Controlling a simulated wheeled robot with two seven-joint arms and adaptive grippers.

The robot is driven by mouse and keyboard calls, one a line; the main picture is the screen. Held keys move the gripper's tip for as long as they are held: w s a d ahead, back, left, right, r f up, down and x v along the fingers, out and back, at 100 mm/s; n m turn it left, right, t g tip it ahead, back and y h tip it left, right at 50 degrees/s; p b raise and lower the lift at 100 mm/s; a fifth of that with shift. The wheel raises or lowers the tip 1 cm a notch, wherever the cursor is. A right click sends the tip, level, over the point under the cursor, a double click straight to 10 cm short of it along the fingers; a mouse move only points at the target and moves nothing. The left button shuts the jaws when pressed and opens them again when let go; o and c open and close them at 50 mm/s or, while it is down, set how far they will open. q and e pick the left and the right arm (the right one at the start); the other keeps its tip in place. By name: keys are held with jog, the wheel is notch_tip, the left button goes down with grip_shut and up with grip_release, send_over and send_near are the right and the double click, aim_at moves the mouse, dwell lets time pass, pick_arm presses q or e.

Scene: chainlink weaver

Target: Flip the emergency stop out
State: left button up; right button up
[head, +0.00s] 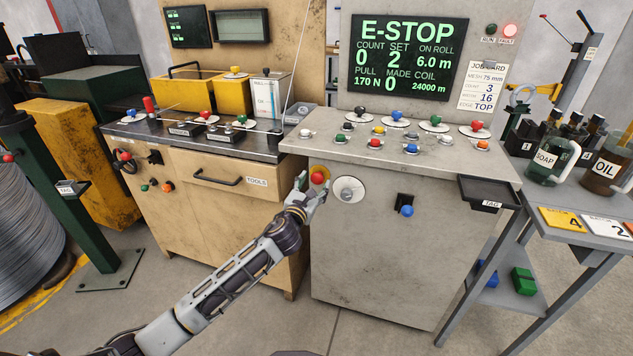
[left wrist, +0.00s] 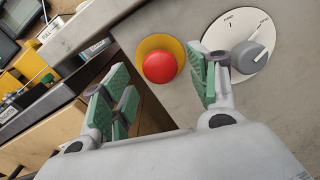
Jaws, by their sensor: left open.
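The emergency stop is a red mushroom button (head: 318,177) on a yellow round plate, on the front of the grey control cabinet (head: 375,245). It also shows in the left wrist view (left wrist: 159,67), with its yellow plate around it. My left gripper (head: 311,188) is open at the button. In the left wrist view its green-padded fingers (left wrist: 158,95) stand on either side of the button's line, with nothing between the pads. I cannot tell whether a finger touches the button. The screen (head: 405,57) reads E-STOP, and a red FAULT lamp (head: 510,30) glows. My right gripper is not in view.
A grey rotary selector (head: 347,193) on a white dial sits just right of the button, close to one finger. A blue knob (head: 407,211) is further right. A black TAG tray (head: 491,194) juts from the cabinet.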

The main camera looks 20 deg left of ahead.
aim_at(316, 180)
pick_arm(q)
jog(key=shift+w, duration=1.7)
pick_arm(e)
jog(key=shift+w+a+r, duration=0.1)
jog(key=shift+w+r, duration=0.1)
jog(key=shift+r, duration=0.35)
pick_arm(q)
jog(key=shift+c, duration=0.3)
jog(key=shift+d, duration=0.1)
jog(key=c, duration=1.2)
grip_shut()
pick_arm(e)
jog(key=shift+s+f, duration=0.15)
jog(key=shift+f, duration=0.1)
